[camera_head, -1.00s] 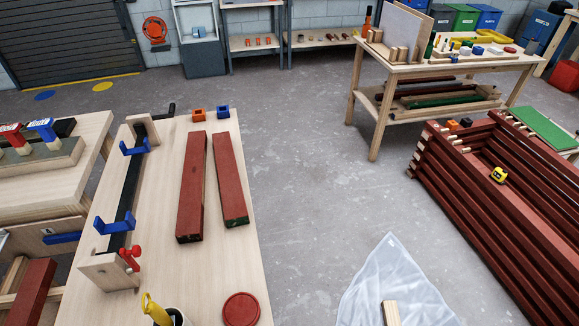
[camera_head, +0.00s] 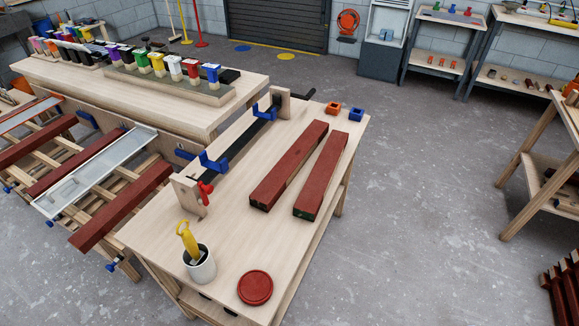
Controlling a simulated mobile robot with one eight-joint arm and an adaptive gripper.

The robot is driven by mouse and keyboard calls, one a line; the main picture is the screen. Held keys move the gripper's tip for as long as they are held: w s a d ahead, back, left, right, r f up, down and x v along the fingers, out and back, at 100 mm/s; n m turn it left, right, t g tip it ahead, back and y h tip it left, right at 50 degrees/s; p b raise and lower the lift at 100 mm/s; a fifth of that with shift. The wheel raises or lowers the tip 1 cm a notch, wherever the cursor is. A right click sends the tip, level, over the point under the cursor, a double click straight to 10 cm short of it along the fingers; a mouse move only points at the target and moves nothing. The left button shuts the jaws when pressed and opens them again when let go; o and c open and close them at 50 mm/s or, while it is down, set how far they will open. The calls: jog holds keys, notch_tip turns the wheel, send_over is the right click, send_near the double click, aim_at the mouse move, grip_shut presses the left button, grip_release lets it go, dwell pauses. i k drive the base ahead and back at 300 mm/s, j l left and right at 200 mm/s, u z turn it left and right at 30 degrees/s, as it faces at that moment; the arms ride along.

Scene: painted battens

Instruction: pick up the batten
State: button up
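Two dark red battens lie side by side on the light wooden workbench (camera_head: 150,235). The left batten (camera_head: 289,165) is the longer-looking one, and the right batten (camera_head: 321,176) lies close beside it with a narrow gap. Which batten the task means cannot be told. My gripper is not in view.
A clamp jig with blue brackets (camera_head: 213,161) and a red knob stands left of the battens. A cup (camera_head: 200,264) and a round red lid (camera_head: 255,287) sit near the bench front. Orange and blue blocks (camera_head: 356,114) lie behind.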

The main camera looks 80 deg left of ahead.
aim_at(308, 204)
jog(key=i+j+u, duration=0.6)
jog(key=i+u, duration=0.9)
jog(key=i, duration=0.25)
jog(key=i+l+u, duration=0.1)
jog(key=i+u, duration=0.15)
jog(key=u, duration=0.15)
jog(key=i+l+u, duration=0.15)
jog(key=u, duration=0.25)
jog(key=i+l+u, duration=0.55)
jog(key=u, duration=0.25)
jog(key=l+u, duration=0.15)
jog(key=u, duration=0.35)
jog(key=l+u, duration=0.2)
jog(key=u, duration=0.25)
jog(key=l+u, duration=0.15)
jog(key=u, duration=0.35)
jog(key=l+u, duration=0.15)
jog(key=u, duration=0.3)
jog(key=k+l+u, duration=0.1)
jog(key=u, duration=0.4)
